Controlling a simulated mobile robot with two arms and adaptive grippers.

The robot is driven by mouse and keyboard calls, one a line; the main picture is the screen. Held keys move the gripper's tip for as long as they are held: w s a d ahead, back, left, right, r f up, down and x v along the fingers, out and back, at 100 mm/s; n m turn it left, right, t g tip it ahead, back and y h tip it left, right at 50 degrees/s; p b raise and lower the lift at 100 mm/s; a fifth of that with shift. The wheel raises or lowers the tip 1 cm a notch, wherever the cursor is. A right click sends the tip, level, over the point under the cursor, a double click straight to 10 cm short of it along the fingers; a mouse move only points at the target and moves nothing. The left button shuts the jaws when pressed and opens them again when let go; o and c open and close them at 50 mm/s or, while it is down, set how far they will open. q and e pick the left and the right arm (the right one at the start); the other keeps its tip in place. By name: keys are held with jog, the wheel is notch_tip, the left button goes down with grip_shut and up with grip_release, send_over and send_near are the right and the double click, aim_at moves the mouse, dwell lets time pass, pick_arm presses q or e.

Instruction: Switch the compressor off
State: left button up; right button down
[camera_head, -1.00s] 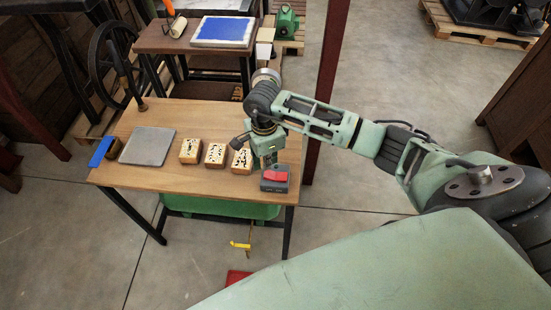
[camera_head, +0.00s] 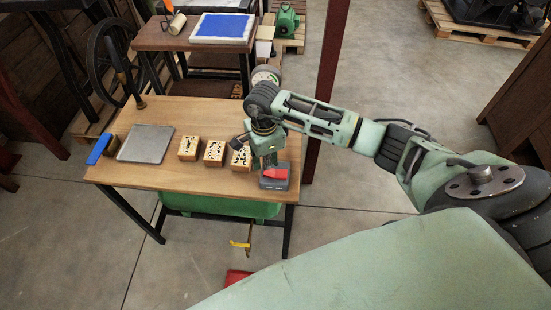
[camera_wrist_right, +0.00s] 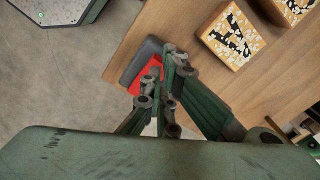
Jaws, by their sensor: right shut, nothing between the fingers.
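A small grey switch box with a red rocker (camera_head: 275,174) sits at the near right corner of the wooden table; it also shows in the right wrist view (camera_wrist_right: 146,72). My right gripper (camera_head: 269,163) is shut and empty, its fingertips right at the red rocker's far side. In the right wrist view the fingertips (camera_wrist_right: 163,82) overlap the box, hiding part of the rocker. I cannot tell for sure whether they touch it. A green tank (camera_head: 220,207), likely the compressor, is under the table. My left gripper is not in view.
On the table (camera_head: 205,184) stand several patterned wooden blocks (camera_head: 214,152), one close beside my right gripper. A grey plate (camera_head: 146,143) and a blue-handled brush (camera_head: 99,149) lie at the left. A dark red post (camera_head: 326,80) rises behind my right arm.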

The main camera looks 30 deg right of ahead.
jog(key=shift+f+b, duration=1.1)
jog(key=shift+f, duration=0.05)
dwell(0.9)
jog(key=shift+r, duration=0.15)
jog(key=shift+r+p, duration=2.05)
jog(key=shift+r, duration=1.35)
